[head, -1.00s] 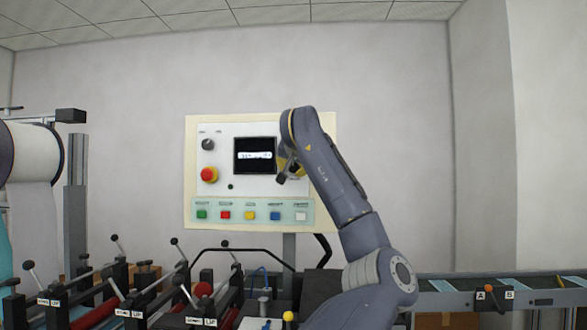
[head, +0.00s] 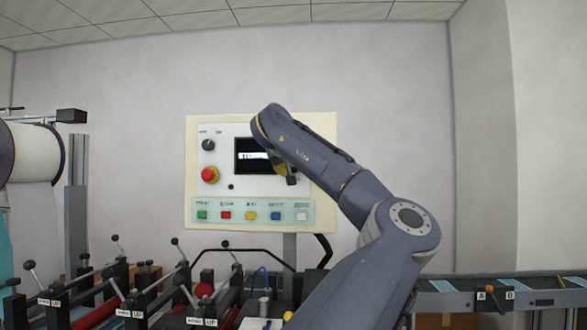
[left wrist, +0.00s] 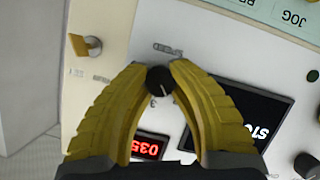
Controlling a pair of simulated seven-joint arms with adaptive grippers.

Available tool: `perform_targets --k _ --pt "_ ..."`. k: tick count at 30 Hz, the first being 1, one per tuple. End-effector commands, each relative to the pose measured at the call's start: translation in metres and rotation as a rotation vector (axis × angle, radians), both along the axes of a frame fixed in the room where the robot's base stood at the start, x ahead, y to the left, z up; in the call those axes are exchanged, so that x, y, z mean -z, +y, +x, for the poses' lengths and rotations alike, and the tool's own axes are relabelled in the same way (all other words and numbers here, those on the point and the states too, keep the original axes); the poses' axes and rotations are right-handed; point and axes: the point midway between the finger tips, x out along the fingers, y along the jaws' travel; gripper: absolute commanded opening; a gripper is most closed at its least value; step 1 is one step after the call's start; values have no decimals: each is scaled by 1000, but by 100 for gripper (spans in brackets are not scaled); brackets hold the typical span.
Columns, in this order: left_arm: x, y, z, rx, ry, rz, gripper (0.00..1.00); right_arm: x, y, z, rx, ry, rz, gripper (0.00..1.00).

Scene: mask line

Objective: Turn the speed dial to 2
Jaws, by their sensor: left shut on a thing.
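The speed dial (left wrist: 159,81) is a small black round knob with a white pointer line, beside a SPEED label (left wrist: 168,49) that appears upside down in the left wrist view. My left gripper (left wrist: 160,68) has its two yellow fingers around the dial, with the tips closed on its sides. The pointer slants toward the lower right of that view; the scale number it points at cannot be read. In the head view my left gripper (head: 283,171) is at the right half of the control panel (head: 190,190), and my arm hides the dial. My right gripper is not in view.
A red digit display (left wrist: 146,148) shows between the fingers, partly covered. The dark screen (head: 245,157) has white text. A red stop button (head: 208,174), a black selector knob (head: 208,144) and a row of coloured buttons (head: 250,215) are left of and below my gripper.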

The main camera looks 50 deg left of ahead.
Motion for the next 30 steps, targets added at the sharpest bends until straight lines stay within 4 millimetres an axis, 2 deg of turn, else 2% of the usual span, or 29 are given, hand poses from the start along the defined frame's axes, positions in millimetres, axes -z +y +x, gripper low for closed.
perform_targets --k 12,28,29,30 --pt "3 0 0 0 -105 -116 0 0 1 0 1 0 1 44" --pt "3 0 0 1 -117 -128 0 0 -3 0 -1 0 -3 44" --pt "3 0 0 0 -117 -128 24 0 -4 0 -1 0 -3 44" --pt "3 0 0 0 -117 -128 29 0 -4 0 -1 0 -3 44"
